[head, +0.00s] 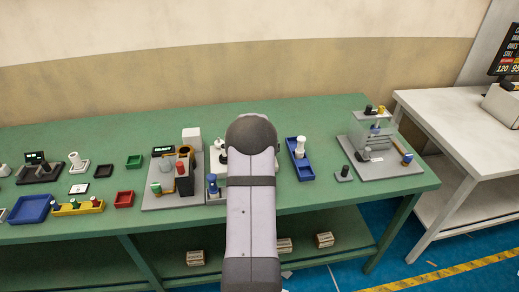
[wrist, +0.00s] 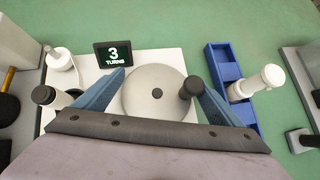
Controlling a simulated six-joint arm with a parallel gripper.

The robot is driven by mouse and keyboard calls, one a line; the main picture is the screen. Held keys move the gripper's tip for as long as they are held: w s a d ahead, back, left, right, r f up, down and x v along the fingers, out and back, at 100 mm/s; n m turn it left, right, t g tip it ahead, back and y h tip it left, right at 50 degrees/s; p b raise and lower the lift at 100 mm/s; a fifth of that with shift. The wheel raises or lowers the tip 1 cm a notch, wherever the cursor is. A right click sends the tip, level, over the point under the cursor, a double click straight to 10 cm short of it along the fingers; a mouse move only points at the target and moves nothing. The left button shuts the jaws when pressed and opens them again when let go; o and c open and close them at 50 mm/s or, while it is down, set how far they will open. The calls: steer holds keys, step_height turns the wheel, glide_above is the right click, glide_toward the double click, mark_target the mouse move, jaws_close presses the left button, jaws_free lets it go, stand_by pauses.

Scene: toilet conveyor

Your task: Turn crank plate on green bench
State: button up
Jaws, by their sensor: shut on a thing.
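The crank plate (wrist: 150,100) is a pale round disc with a dark centre hub, lying on a white base on the green bench. Its dark crank knob (wrist: 191,87) stands at the right side of the disc, next to my right finger. A small display (wrist: 113,54) behind the disc reads "3 TURNS". In the head view my arm hides the gripper and most of the plate.
A blue tray (head: 300,172) with a white-topped bottle (wrist: 256,84) stands right of the plate. A white knobbed part (wrist: 60,60) and a dark-topped cylinder (wrist: 47,97) stand left. The green bench (head: 330,198) holds other stations both sides.

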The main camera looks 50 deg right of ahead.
steer(key=shift+w, duration=0.1)
steer(key=shift+f+n+t+y+b, duration=0.1)
steer(key=shift+n+t+y+b, duration=0.25)
steer(key=shift+n+b, duration=0.3)
steer(key=shift+n+t+y, duration=0.55)
steer(key=shift+n+t, duration=0.2)
steer(key=shift+n, duration=0.4)
steer(key=n+y, duration=0.1)
steer(key=n+t+y+p, duration=0.1)
steer(key=n, duration=0.1)
steer(key=n+y, duration=0.1)
steer(key=shift+r+n+t, duration=0.25)
steer(key=shift+n+t, duration=0.05)
steer(key=shift+t, duration=0.1)
steer(key=n+y+p, duration=0.1)
steer(key=n+y, duration=0.1)
steer(key=shift+w+f+n, duration=0.1)
steer(key=shift+f+n, duration=0.05)
steer(key=shift+n, duration=0.25)
steer(key=shift+w+n+y+b, duration=0.1)
steer(key=shift+n+y+b, duration=0.25)
steer(key=shift+n+y, duration=0.6)
steer(key=shift+c, duration=0.2)
steer(key=shift+o, duration=0.2)
steer(key=shift+s+a+f+n+y, duration=0.1)
steer(key=shift+s+f+n+y, duration=0.1)
steer(key=shift+n+y, duration=0.15)
